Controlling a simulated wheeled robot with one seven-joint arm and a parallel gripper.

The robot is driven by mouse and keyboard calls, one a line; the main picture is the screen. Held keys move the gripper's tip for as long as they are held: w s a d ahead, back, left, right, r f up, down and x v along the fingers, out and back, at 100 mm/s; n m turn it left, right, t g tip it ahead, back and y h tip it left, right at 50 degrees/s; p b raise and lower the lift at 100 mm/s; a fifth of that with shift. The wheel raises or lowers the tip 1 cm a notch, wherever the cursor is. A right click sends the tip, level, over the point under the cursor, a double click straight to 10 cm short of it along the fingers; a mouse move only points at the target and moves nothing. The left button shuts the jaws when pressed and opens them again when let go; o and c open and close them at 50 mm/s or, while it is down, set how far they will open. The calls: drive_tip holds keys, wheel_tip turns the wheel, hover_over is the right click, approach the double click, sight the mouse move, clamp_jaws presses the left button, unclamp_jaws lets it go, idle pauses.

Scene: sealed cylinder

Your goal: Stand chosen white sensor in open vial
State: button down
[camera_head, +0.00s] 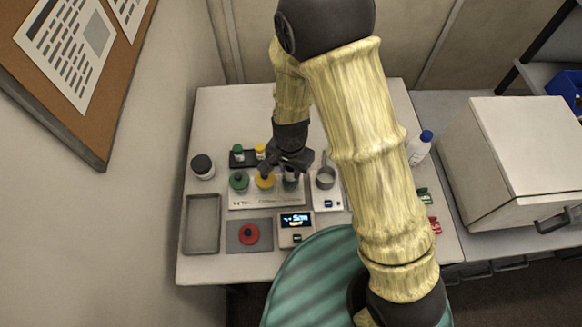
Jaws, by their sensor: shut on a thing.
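My gripper (286,168) points down over the right part of a pale rack (266,201) on the table. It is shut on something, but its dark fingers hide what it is. The rack bears a green round piece (238,181), a yellow round piece (265,182) and a dark purplish piece (290,183) just under my gripper. Behind the rack, a black tray (247,164) holds small pieces with a green top (238,149) and a yellow top (260,149). I cannot make out a white sensor or which vial is open.
A metal cup (326,178) stands on a small device right of the rack. In front are a display box (296,221), a red knob-like piece (249,234) on a grey mat and an empty grey tray (202,224). A black-lidded jar (203,167) stands left; a blue-capped bottle (421,148) right.

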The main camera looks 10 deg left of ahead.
drive_tip(key=shift+f, duration=0.4)
drive_tip(key=shift+s, duration=0.1)
drive_tip(key=shift+f, duration=0.1)
drive_tip(key=c, duration=1.1)
unclamp_jaws()
drive_tip(key=shift+r, duration=0.65)
wheel_tip(320, 180, up, 11)
drive_tip(key=shift+b, duration=0.9)
